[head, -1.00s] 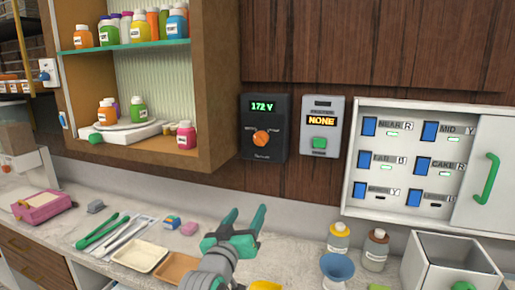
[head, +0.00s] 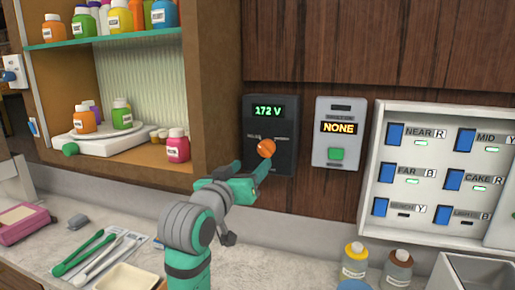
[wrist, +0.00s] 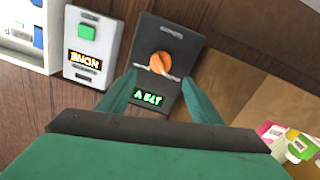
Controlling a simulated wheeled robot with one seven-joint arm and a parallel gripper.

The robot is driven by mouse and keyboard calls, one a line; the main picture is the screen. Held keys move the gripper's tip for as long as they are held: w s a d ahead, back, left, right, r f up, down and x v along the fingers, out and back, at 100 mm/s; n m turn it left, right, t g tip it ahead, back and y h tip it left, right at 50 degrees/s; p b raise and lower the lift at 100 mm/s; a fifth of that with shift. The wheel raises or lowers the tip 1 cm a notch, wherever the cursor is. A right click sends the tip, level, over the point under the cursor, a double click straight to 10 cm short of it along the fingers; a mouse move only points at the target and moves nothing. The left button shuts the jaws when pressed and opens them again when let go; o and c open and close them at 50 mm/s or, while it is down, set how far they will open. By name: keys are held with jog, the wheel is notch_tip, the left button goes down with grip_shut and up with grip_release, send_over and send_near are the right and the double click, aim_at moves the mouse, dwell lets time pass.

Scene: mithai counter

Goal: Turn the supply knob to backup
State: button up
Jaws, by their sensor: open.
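The supply knob (head: 266,148) is an orange dial on a dark wall box (head: 285,130) with a green display reading 172 V. It also shows in the wrist view (wrist: 160,63), where the box looks upside down. My gripper (head: 252,170) is raised in front of the box's lower part, with its green fingers pointing at the wall. In the wrist view my gripper (wrist: 162,85) is open, with one finger on each side of the box and the knob beyond and between the tips. It looks apart from the knob. The label lettering is too small to read.
A grey box (head: 340,132) with an amber NONE display and a green button hangs right of the knob box. A breaker panel (head: 440,170) with blue switches is further right. The wooden shelf cabinet (head: 210,90) stands close on the left. Tongs and bottles sit on the counter below.

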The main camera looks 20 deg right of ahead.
aim_at(264, 151)
jog(key=x, duration=1.1)
jog(key=shift+w+r, duration=0.1)
jog(key=shift+w, duration=0.15)
jog(key=c, duration=1.1)
